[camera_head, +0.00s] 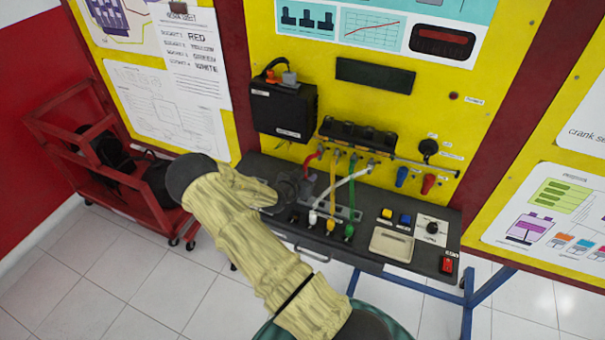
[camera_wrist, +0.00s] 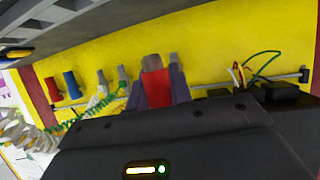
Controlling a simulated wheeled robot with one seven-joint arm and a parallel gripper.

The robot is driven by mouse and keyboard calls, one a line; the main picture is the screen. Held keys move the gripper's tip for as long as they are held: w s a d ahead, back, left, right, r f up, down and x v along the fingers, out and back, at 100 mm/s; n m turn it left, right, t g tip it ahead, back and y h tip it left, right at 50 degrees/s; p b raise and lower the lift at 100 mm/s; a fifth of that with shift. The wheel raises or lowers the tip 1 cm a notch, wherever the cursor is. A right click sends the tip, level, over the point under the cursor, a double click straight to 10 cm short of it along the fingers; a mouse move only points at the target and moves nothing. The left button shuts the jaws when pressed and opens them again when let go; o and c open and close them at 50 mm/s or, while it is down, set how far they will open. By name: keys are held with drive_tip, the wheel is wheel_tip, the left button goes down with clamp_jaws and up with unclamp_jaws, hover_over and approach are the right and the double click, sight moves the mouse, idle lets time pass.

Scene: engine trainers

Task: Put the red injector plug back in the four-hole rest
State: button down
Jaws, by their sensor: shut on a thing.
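The red injector plug (camera_wrist: 155,88) is between the two dark fingers of my gripper (camera_wrist: 160,90) in the wrist view, with a grey end above it. In the head view my gripper (camera_head: 290,190) is over the left part of the dark bench, and the plug is hidden there. A red lead (camera_head: 312,158) runs down from the wall rail towards my gripper. The white plug (camera_head: 313,217), yellow plug (camera_head: 330,226) and green plug (camera_head: 349,231) stand in a row on the bench, right of my gripper. A grey strip (camera_head: 345,213) lies behind them; I cannot tell which part is the four-hole rest.
A black box (camera_head: 283,110) is on the yellow panel above my gripper. Yellow, green and white leads hang close on its right. A beige tray (camera_head: 391,244), buttons and a dial (camera_head: 431,229) occupy the bench's right. A red cart (camera_head: 125,170) stands at left.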

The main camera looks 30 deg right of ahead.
drive_tip(key=shift+f, duration=0.15)
drive_tip(key=shift+f+b, duration=1.15)
drive_tip(key=shift+f, duration=1.2)
drive_tip(key=shift+f+b, duration=0.4)
drive_tip(key=shift+b, duration=0.25)
drive_tip(key=shift+b, duration=0.3)
drive_tip(key=c, duration=1.5)
unclamp_jaws()
drive_tip(key=shift+r+p+v, duration=0.2)
drive_tip(key=shift+p+v, duration=0.25)
drive_tip(key=shift+v, duration=0.75)
drive_tip(key=shift+r+p+v, duration=0.2)
drive_tip(key=shift+p+v, duration=0.2)
drive_tip(key=shift+v, duration=0.85)
drive_tip(key=shift+d, duration=0.2)
drive_tip(key=shift+w, duration=0.1)
